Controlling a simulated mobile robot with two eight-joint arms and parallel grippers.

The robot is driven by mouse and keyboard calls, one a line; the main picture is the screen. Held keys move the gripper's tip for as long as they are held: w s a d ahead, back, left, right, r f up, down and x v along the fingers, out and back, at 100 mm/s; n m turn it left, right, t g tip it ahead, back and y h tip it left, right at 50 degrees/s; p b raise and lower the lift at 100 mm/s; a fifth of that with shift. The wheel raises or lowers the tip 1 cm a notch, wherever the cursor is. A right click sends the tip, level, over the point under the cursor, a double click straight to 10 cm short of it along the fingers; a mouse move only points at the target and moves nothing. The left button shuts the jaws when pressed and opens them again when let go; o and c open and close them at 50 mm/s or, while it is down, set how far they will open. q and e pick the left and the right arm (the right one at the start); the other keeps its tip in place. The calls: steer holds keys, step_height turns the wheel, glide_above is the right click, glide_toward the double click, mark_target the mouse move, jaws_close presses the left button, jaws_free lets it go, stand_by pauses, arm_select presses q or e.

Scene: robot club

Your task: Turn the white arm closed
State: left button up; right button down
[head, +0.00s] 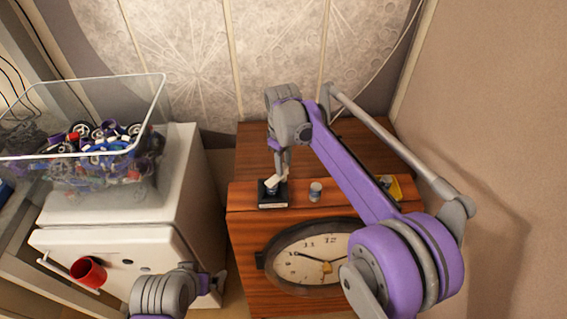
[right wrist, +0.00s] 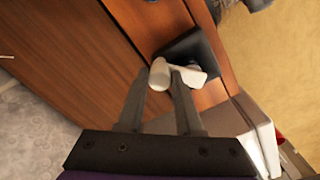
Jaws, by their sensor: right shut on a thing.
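The white arm (head: 276,181) is a small white lever on a black block (head: 266,199), which stands on the front part of the wooden cabinet top. In the right wrist view the white arm (right wrist: 192,76) has a rounded end and a flat part, with the black block (right wrist: 195,48) beyond it. My right gripper (head: 283,172) reaches down from above onto the arm. In the right wrist view its fingers (right wrist: 160,76) are on either side of the rounded end, shut on it. My left gripper (head: 218,282) is low in front of the white cabinet; its fingers are too unclear to judge.
A small can (head: 315,191) stands just right of the block, and a yellow item (head: 390,187) lies farther right. A clock face (head: 310,262) is on the wooden cabinet's front. A clear bin of parts (head: 148,100) sits on the white cabinet (head: 188,160); a red cup (head: 88,271) is at its front.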

steer(key=shift+n, duration=0.3)
steer(key=c, duration=0.6)
jaws_free()
step_height(320, 180, up, 11)
steer(key=shift+s+f+p, duration=0.1)
steer(key=shift+p, duration=0.35)
